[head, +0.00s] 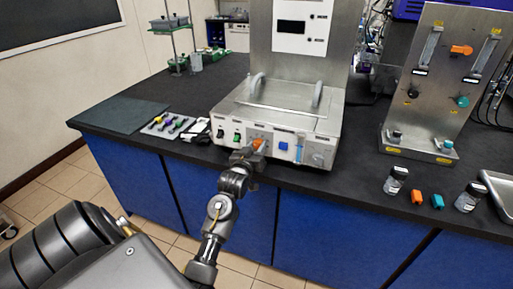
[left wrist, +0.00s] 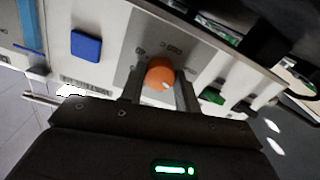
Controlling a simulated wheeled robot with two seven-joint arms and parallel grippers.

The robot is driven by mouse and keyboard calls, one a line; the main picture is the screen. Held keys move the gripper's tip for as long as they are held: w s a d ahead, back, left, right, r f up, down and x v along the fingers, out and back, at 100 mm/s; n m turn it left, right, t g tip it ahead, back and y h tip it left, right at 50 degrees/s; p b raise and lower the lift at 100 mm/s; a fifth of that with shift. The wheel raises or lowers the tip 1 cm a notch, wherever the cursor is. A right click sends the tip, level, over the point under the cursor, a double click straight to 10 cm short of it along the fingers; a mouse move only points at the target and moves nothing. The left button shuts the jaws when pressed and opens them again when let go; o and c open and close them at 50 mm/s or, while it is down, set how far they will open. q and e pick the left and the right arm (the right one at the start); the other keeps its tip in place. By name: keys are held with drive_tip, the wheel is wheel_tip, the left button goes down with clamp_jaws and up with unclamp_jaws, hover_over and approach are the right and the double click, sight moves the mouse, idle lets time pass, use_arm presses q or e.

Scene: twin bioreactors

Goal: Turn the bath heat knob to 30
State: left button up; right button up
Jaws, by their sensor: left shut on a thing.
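The bath heat knob is an orange round knob (left wrist: 160,74) with a light mark, on a grey panel of the bath's front face. My left gripper (left wrist: 160,92) has a finger on each side of the knob and is shut on it. In the head view the left gripper (head: 252,153) reaches the front of the steel bath (head: 270,108), and a bit of the orange knob (head: 259,144) shows past it. My right gripper is not in view.
A blue square button (left wrist: 86,45) and a green switch (left wrist: 212,96) flank the knob. A tray of small coloured items (head: 168,126) lies left of the bath. Bottles, orange and teal blocks (head: 417,197) and a steel flow panel (head: 440,90) stand at right.

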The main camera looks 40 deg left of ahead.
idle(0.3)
use_arm(q)
drive_tip(key=m+p, duration=0.2)
drive_tip(key=m, duration=0.1)
drive_tip(key=shift+r, duration=0.15)
drive_tip(key=m+p, duration=0.3)
drive_tip(key=m, duration=0.2)
drive_tip(key=shift+m, duration=0.3)
drive_tip(key=m+p, duration=0.2)
drive_tip(key=m, duration=0.2)
drive_tip(key=shift+m+p, duration=1.35)
drive_tip(key=shift+m, duration=1.15)
drive_tip(key=o, duration=1)
